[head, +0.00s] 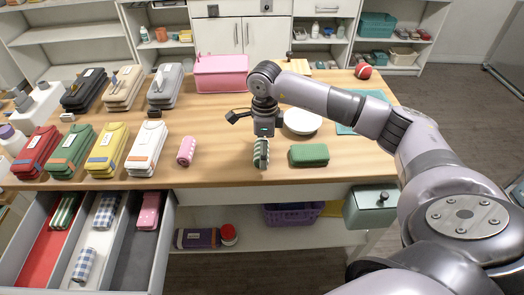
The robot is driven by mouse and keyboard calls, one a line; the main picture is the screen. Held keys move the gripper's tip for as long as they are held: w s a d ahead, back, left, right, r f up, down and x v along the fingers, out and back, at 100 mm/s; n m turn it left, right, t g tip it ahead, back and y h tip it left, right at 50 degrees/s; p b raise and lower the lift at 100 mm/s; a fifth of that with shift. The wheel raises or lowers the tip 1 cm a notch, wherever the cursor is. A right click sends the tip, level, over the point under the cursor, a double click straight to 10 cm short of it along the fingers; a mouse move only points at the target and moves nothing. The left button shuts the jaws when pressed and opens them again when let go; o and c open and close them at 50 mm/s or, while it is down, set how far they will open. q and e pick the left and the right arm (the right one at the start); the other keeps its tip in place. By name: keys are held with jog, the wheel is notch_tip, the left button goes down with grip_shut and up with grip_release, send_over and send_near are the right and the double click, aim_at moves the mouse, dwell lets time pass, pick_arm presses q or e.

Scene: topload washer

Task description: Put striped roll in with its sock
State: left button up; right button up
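The green-and-white striped roll (261,156) is on the wooden table near its front edge. My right gripper (262,142) points down directly over it, at or touching its top. Its fingers are small and dark against the stripes, so I cannot tell whether they are closed on the roll. A green-and-white striped sock (62,212) lies in the red-lined left compartment of the open drawer (37,241). My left gripper is out of view.
The drawer's white compartment holds a blue checked sock (105,209) and matching roll (84,264); its grey compartment holds a pink sock (148,211). A pink roll (187,151), green box (309,154), white bowl (302,121) and several cases (147,148) stand on the table.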

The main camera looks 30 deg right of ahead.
jog(key=c, duration=1)
jog(key=shift+r, duration=0.15)
jog(key=shift+c, duration=0.2)
